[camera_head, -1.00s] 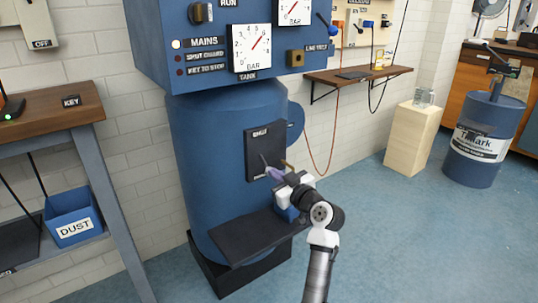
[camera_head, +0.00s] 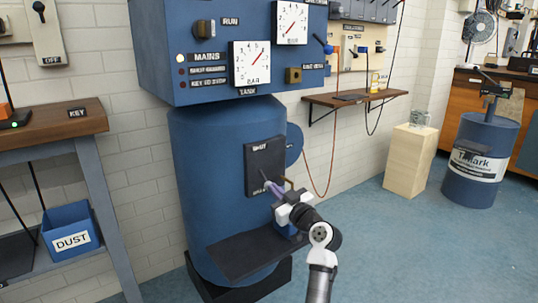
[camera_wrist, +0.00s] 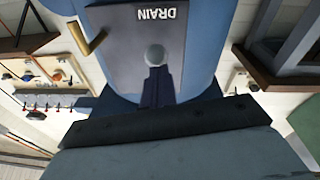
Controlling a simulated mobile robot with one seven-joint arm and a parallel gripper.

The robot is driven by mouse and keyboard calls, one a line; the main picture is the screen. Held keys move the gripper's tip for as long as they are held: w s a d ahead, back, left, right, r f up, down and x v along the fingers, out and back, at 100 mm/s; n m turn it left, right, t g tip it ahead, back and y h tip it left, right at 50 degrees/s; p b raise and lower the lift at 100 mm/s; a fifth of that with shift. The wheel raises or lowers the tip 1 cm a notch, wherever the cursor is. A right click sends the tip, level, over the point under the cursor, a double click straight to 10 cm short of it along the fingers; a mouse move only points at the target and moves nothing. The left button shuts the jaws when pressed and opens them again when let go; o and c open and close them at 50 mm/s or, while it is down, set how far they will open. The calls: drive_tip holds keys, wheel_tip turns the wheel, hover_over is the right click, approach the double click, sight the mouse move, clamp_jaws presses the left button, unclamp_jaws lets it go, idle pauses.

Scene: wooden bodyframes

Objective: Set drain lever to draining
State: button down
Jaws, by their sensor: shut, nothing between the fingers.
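The dark drain plate (camera_head: 262,160) is on the front of the blue tank, marked SHUT at the top; its lower label is partly covered in the head view. The plate (camera_wrist: 115,50) shows upside down in the wrist view, with DRAIN readable. The lever's round grey knob (camera_wrist: 154,55) is close to the DRAIN label. My gripper (camera_head: 272,187) is at the lower part of the plate. Its dark fingers (camera_wrist: 157,90) are shut and empty, with tips right at the knob; whether they touch it is unclear. The lever's shaft is mostly hidden.
A brass spout (camera_head: 288,183) is just right of the plate. A dark shelf (camera_head: 245,250) juts out below my gripper. A wooden table (camera_head: 50,125) stands left, a pale wooden block (camera_head: 410,160) and a blue drum (camera_head: 482,160) right. Blue floor is open at right.

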wheel_tip(320, 180, up, 20)
drive_tip(key=p, duration=0.4)
idle(0.3)
